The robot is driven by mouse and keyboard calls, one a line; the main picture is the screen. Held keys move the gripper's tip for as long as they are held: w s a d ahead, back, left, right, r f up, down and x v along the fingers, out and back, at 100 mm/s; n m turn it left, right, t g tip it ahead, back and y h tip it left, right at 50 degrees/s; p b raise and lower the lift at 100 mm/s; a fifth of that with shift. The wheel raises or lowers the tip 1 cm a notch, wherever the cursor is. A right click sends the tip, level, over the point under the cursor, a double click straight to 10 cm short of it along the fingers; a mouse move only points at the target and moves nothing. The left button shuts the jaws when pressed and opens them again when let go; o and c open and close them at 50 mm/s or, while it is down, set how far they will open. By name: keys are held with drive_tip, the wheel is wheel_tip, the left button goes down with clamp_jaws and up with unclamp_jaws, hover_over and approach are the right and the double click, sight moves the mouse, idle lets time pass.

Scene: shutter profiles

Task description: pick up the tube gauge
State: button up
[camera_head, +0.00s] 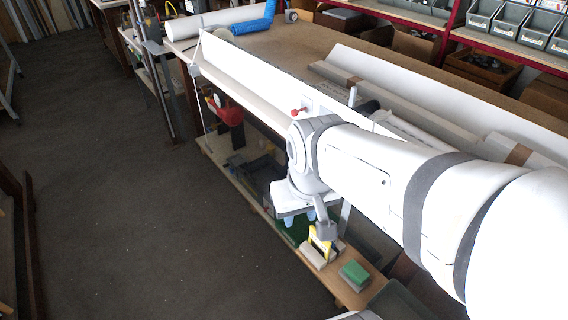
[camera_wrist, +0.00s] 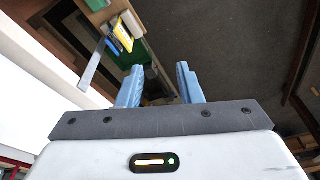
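I cannot tell for certain which thing is the tube gauge; nothing in either view is plainly a tube gauge. My gripper (camera_head: 316,214) hangs beside the workbench's front edge, above the lower shelf, with its blue fingertips pointing down. In the wrist view my gripper (camera_wrist: 158,82) has its two blue fingers clearly apart, with nothing held between them. A yellow upright piece (camera_head: 320,242) stands on the lower shelf just below the gripper in the head view. The yellow piece also shows in the wrist view (camera_wrist: 123,34), beyond the left finger.
A green block (camera_head: 354,272) lies on the lower shelf (camera_head: 345,291), right of the yellow piece. A long white profile (camera_head: 270,84) runs along the workbench's front. A red round thing (camera_head: 227,113) is under the bench. The dark floor (camera_head: 110,200) to the left is clear.

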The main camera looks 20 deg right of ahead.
drive_tip(key=n+g+b, duration=0.3)
drive_tip(key=n+b, duration=0.1)
drive_tip(key=b, duration=0.4)
hover_over(319, 245)
drive_tip(key=f, duration=2.5)
drive_tip(key=shift+w+f, duration=0.1)
drive_tip(key=shift+w, duration=0.3)
drive_tip(key=f, duration=0.2)
drive_tip(key=f+b, duration=0.1)
drive_tip(key=f, duration=0.4)
drive_tip(key=shift+s+d+f, duration=0.1)
drive_tip(key=shift+s, duration=0.15)
drive_tip(key=shift+f, duration=0.4)
drive_tip(key=shift+f+b, duration=0.25)
drive_tip(key=shift+b, duration=0.25)
drive_tip(key=shift+c, duration=0.4)
clamp_jaws()
